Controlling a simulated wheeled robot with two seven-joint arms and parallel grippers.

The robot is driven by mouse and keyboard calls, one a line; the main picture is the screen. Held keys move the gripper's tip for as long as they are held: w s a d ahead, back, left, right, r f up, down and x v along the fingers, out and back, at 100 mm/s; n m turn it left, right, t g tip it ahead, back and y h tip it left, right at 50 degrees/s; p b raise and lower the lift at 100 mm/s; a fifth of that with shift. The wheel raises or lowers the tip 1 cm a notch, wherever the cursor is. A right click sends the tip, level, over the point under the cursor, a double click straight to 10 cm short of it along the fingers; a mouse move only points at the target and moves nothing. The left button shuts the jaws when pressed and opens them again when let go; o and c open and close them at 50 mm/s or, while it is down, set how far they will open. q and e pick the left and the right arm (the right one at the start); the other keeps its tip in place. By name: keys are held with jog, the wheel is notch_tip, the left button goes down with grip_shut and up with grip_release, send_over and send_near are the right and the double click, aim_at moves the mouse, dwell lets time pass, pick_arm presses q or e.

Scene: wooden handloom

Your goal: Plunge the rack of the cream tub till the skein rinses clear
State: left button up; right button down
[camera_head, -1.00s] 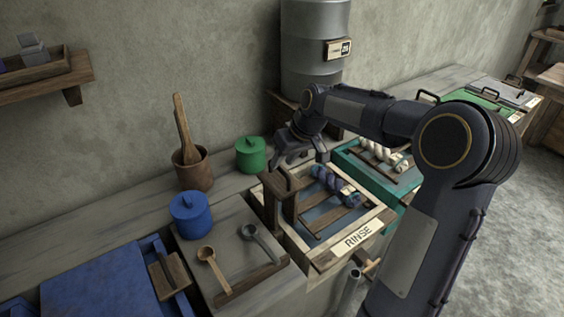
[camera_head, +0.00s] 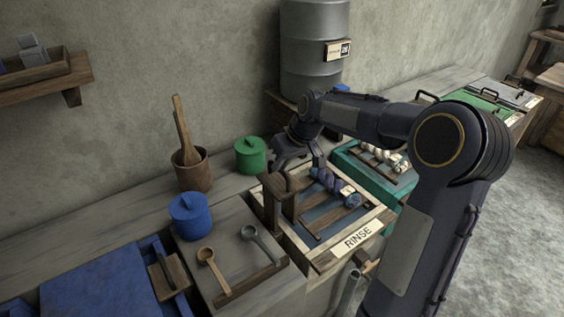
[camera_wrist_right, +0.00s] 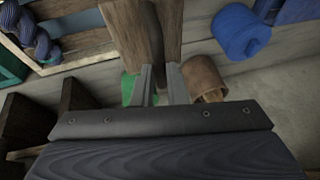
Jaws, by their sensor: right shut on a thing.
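The cream tub (camera_head: 328,264), labelled RINSE, stands open on the bench. Its wooden rack (camera_head: 336,216) lies inside, with a blue-purple twisted skein (camera_head: 336,186) across it. The skein also shows in the right wrist view (camera_wrist_right: 38,38). Bluish-grey liquid shows between the slats. My right gripper (camera_head: 300,168) is above the tub's back left part. In the right wrist view its fingers (camera_wrist_right: 160,84) are shut on the rack's upright wooden handle (camera_wrist_right: 140,28). The exact grip is partly hidden by the gripper body. My left gripper is not in view.
A teal tub (camera_head: 352,168) with pale skeins adjoins on the right. A green pot (camera_head: 250,155), blue pot (camera_head: 190,216) and brown crock (camera_head: 193,172) stand left. Two ladles lie on a board (camera_head: 218,232). A metal drum (camera_head: 315,40) stands behind.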

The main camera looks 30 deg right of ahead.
notch_tip(320, 180, up, 4)
jog(key=shift+f+p, duration=0.25)
jog(key=shift+p, duration=0.8)
jog(key=shift+w+f, duration=0.1)
jog(key=c, duration=1.5)
grip_release()
jog(key=shift+o, duration=0.2)
jog(key=v, duration=0.8)
jog(key=shift+f, duration=0.1)
